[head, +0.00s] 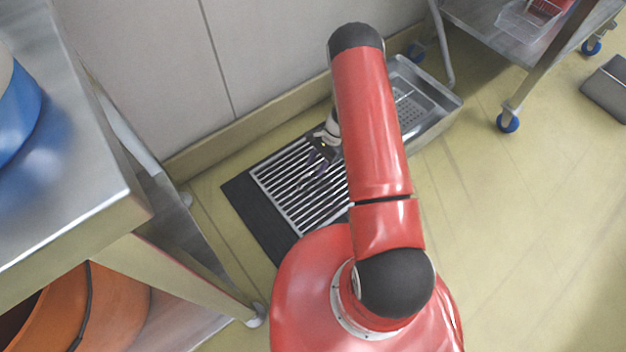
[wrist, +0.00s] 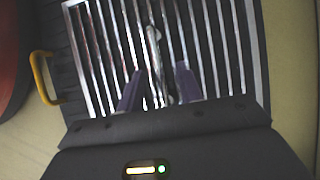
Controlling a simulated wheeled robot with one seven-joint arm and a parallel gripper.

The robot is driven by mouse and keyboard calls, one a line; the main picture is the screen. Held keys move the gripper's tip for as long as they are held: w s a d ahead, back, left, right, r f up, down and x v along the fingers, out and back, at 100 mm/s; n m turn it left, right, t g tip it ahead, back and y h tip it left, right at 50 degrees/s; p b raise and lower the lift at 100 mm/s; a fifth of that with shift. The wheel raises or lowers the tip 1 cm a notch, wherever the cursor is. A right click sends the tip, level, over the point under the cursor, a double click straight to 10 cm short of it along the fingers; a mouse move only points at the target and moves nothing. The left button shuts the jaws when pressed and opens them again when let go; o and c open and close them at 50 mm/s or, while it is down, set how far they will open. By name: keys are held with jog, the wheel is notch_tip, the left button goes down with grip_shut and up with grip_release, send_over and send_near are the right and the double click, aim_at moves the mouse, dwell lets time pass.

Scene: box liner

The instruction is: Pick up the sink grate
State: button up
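The sink grate (head: 285,190) is a rectangle of parallel silvery bars over dark gaps, lying low at floor level beside the wall. Its bars fill much of the wrist view (wrist: 98,50). My gripper (head: 318,178) is over the grate, partly hidden by my red arm, which also covers the grate's right side. In the wrist view its two purple fingers (wrist: 159,85) stand apart over the bars. A thin, pale shiny piece (wrist: 153,45) shows between and beyond them; I cannot tell what it is. Contact between fingers and grate cannot be made out.
A dark mat or border (head: 257,217) lies along the grate's left side. A metal basin (head: 440,118) is behind my arm to the right. A steel table (head: 90,190) stands close at left, a wheeled cart (head: 500,40) at upper right.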

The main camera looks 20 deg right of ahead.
aim_at(314, 170)
jog(key=x, duration=0.5)
jog(key=shift+s+b, duration=0.1)
jog(key=shift+b, duration=0.3)
grip_shut()
